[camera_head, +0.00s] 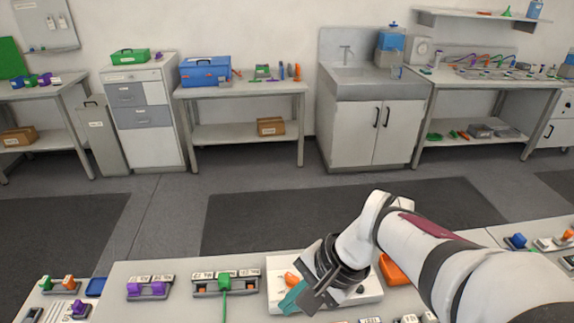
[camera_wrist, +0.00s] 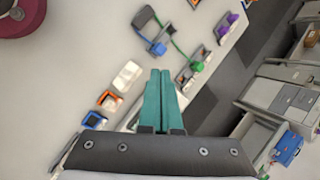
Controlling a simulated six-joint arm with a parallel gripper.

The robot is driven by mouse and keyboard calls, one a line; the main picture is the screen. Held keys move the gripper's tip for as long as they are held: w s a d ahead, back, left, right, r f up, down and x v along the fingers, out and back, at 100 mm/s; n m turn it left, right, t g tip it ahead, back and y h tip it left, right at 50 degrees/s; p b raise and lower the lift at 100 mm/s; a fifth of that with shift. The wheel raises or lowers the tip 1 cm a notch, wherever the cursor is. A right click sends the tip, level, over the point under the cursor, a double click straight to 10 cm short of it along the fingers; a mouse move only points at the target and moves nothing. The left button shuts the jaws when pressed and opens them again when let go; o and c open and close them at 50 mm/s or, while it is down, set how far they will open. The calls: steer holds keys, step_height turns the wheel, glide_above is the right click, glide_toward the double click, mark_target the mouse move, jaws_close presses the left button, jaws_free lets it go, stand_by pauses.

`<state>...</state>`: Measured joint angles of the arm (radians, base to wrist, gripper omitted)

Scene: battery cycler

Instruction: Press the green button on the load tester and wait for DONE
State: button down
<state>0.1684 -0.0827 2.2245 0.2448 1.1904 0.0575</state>
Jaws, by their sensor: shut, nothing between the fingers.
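My gripper (camera_head: 290,301) has teal fingers, which lie together with nothing between them. In the head view it hangs over the front bench, in front of a pale flat unit (camera_head: 368,291) with an orange part (camera_head: 291,279). I cannot tell whether this unit is the load tester. In the wrist view my gripper (camera_wrist: 160,73) shows its fingers side by side, pointing up the picture. I cannot make out a green button or a DONE sign; the arm covers much of the unit. Contact between fingertips and unit cannot be told.
Left of the pale unit, a rack holds a green block (camera_head: 224,281) with a green cable, and another holds purple blocks (camera_head: 147,289). An orange tray (camera_head: 393,270) sits behind the arm. A dark device with a blue part (camera_wrist: 157,48) shows in the wrist view.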

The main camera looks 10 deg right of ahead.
steer(key=w+d+f+m+t, duration=0.1)
steer(key=w+d+f+m, duration=0.1)
steer(key=w, duration=0.5)
steer(key=w+d+f+m+t, duration=0.2)
steer(key=w+d+f+m, duration=0.1)
steer(key=w, duration=0.4)
steer(key=w+d+f+m+t, duration=0.2)
steer(key=w+d+f+m, duration=0.1)
steer(key=w+d, duration=0.3)
steer(key=shift+w+d+m+y, duration=0.15)
steer(key=shift+w+m+y, duration=0.3)
steer(key=shift+w, duration=0.6)
steer(key=shift+f, duration=4.35)
steer(key=shift+f, duration=0.1)
steer(key=shift+f, duration=0.3)
